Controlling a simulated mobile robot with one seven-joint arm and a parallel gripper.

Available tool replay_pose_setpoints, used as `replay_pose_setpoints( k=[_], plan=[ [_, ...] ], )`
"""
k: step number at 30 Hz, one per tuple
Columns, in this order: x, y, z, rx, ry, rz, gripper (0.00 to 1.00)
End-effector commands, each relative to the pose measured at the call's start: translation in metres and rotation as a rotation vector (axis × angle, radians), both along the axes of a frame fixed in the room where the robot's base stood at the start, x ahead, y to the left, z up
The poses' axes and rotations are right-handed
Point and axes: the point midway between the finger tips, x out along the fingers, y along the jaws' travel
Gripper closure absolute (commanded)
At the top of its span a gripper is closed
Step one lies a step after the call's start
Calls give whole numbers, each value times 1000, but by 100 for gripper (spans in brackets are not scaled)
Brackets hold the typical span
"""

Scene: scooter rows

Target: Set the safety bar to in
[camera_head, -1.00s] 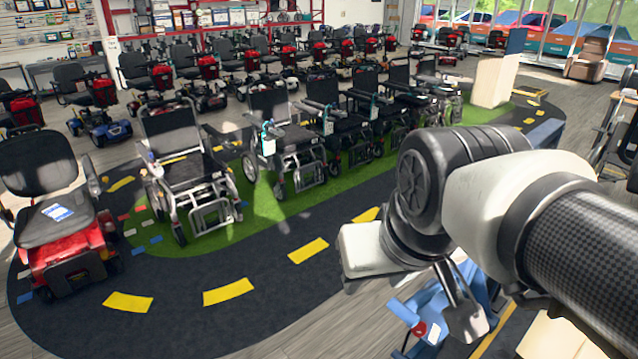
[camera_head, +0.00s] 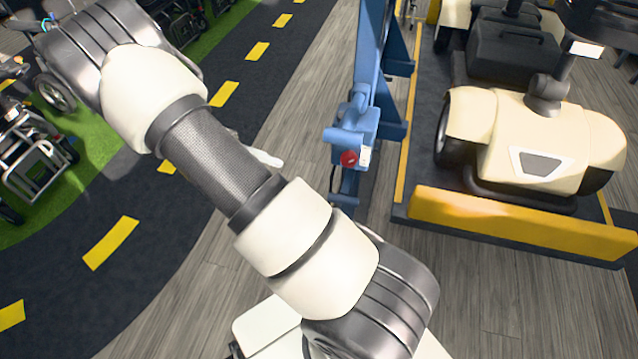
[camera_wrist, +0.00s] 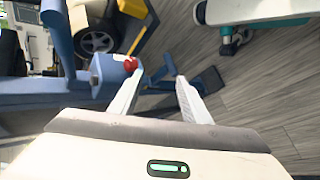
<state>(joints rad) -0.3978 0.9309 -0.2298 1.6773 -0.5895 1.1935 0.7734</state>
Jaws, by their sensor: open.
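A yellow bar (camera_head: 520,222) lies low across the near end of a dark platform in the head view; I cannot tell for certain that it is the safety bar. A blue upright frame (camera_head: 368,75) stands left of the platform, with a red knob (camera_head: 348,158) on its near blue box. My gripper (camera_wrist: 158,76) is open and empty in the wrist view, its two pale fingers apart. The red knob (camera_wrist: 130,65) shows just left of the left fingertip; contact cannot be judged. In the head view my arm mostly hides the gripper.
A cream scooter (camera_head: 545,140) stands on the platform (camera_head: 422,165) behind the yellow bar. Wheelchairs (camera_head: 35,150) stand on green flooring at left. The dark track with yellow dashes (camera_head: 110,243) and the wooden floor (camera_head: 300,60) look clear.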

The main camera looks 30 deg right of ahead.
Motion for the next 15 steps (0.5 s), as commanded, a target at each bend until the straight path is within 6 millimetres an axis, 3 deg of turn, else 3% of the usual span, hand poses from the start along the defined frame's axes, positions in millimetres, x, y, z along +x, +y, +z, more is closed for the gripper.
replay_pose_setpoints(
  k=[1,6,10,15],
  plan=[
    [0,-4,-49,-79,30,24,57],
    [3,-19,-145,-305,56,116,57],
    [1,-29,-194,-429,57,186,57],
    [-2,-36,-225,-509,50,242,57]
  ],
)
